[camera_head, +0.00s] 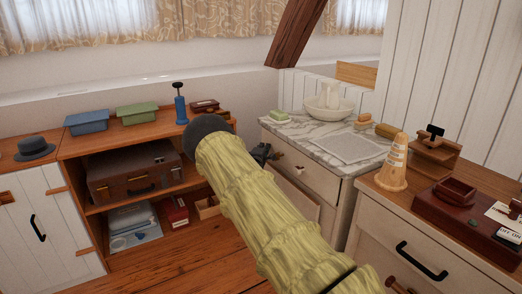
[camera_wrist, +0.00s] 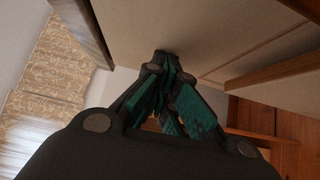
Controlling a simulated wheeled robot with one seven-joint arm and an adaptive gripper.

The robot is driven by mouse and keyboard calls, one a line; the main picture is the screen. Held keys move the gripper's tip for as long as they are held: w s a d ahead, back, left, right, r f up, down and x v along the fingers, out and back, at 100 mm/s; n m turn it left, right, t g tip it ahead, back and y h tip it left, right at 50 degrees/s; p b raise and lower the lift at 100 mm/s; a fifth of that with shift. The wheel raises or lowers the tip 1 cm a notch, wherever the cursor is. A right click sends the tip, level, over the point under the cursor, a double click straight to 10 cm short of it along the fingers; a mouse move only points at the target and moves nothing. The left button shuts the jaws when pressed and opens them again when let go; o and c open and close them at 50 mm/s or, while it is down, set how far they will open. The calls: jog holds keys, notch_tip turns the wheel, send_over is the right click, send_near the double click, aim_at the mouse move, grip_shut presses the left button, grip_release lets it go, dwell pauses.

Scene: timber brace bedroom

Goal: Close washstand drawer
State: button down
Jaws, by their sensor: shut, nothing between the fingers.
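The washstand (camera_head: 347,188) is a pale cabinet with a grey-veined marble top, right of centre in the head view. Its drawer front (camera_head: 312,176) has a small dark knob. My arm covers part of the front, and I cannot tell how far the drawer stands out. My gripper (camera_head: 262,152) is at the washstand's left front corner, just below the marble edge. In the wrist view my gripper (camera_wrist: 165,62) is shut and empty, its dark and green fingers together close to a pale panel (camera_wrist: 200,30). I cannot tell whether they touch it.
A white bowl (camera_head: 327,110) and a pitcher stand on the marble. An open wooden shelf (camera_head: 95,210) with a suitcase (camera_head: 135,172) stands at the left. Wooden floor shows at the bottom.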

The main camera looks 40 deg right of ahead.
jog(key=shift+s+d+r, duration=0.15)
jog(key=shift+d+r, duration=0.05)
jog(key=shift+d, duration=0.15)
jog(key=shift+a, duration=0.1)
jog(key=s+a+p, duration=0.1)
jog(key=s+a, duration=0.4)
jog(key=a, duration=0.7)
jog(key=shift+a+f+p, duration=0.2)
jog(key=shift+p, duration=0.15)
